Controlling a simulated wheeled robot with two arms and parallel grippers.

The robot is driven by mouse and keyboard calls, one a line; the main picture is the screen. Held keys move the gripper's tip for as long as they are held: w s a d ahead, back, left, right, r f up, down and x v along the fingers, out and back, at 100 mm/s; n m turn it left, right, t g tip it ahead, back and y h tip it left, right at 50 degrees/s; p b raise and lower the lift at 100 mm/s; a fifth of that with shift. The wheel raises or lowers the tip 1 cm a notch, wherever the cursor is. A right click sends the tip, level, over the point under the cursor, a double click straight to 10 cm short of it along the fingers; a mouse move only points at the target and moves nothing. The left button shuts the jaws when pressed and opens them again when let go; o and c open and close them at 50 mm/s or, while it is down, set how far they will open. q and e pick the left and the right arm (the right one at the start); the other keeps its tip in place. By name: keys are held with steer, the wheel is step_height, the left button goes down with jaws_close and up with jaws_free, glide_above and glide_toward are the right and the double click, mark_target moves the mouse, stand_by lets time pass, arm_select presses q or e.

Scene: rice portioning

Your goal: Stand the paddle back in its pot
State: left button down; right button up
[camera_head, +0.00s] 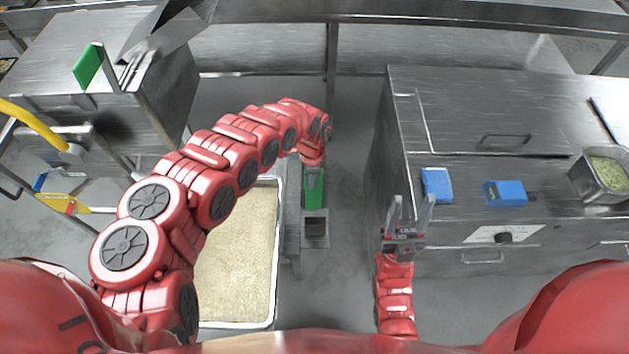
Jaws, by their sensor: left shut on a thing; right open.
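The green paddle (314,190) is in the middle of the camera_head view, just right of the rice tray. My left gripper (313,164) is shut on it at its far end, and the arm hides part of the hold. The pot, a small grey metal box (315,241) with a dark opening, is directly below the paddle in the picture. The paddle's near end meets the pot's far edge in the picture; I cannot tell whether it is inside or above. My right gripper (412,203) is open and empty, fingers pointing up, at the right counter's left front.
A metal tray of rice (275,300) lies beside the pot, partly behind my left arm. The right counter (480,90) carries two blue items (437,185) (505,193) and a metal container of green food (587,182). A steel cabinet (60,60) stands at upper left.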

arm_select(q)
steer(key=d+f+m, duration=0.1)
steer(key=f, duration=0.1)
steer(key=b, duration=0.8)
glide_above(315, 208)
step_height(315, 208, down, 9)
steer(key=shift+f, duration=0.2)
steer(key=shift+a+f+b, duration=0.1)
steer(key=shift+f+b, duration=1.65)
steer(key=shift+f, duration=0.2)
steer(key=shift+f+b, duration=1.15)
steer(key=shift+f, duration=0.1)
steer(key=c, duration=0.8)
jaws_free()
